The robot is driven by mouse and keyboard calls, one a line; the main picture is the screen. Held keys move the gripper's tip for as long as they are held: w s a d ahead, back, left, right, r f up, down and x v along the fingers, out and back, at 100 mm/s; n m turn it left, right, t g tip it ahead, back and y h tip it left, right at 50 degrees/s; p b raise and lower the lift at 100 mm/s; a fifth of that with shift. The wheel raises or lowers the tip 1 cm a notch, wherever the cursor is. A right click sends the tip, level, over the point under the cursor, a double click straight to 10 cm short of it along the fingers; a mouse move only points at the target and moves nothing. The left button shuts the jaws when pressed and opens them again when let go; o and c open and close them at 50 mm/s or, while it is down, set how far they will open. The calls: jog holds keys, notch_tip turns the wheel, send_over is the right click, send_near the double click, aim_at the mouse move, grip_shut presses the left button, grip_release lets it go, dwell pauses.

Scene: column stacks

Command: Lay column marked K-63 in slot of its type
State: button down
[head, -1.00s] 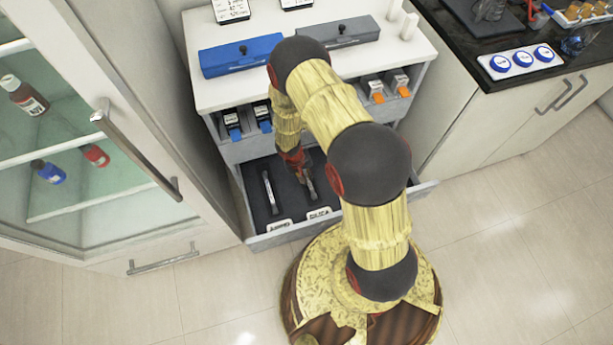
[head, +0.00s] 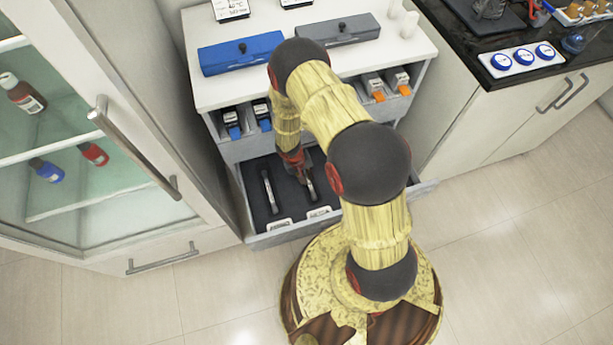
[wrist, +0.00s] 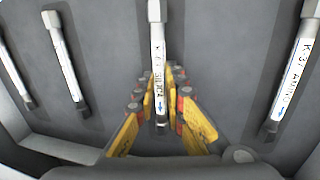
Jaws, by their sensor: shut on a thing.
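My gripper (head: 303,172) reaches down into the open drawer (head: 283,236). In the wrist view my gripper (wrist: 166,95) is shut around a slim silver column (wrist: 158,50) with a white label. In the head view this column (head: 310,188) lies behind the SILICA tag (head: 319,212). It is low, at the drawer floor; I cannot tell whether it touches. Another column (wrist: 293,75), marked K-37 AMINO, lies at the right in the wrist view.
Two more columns (wrist: 62,52) (wrist: 14,65) lie at the left in the wrist view. An AMINO tag (head: 279,225) marks the drawer's left part. A glass-doored cabinet (head: 100,150) stands close at the left. Blue (head: 240,54) and grey (head: 338,31) cases sit on top.

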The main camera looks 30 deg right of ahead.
jog(key=shift+f, duration=0.25)
jog(key=c, duration=1.8)
grip_release()
jog(key=shift+o, duration=0.2)
jog(key=v, duration=1.2)
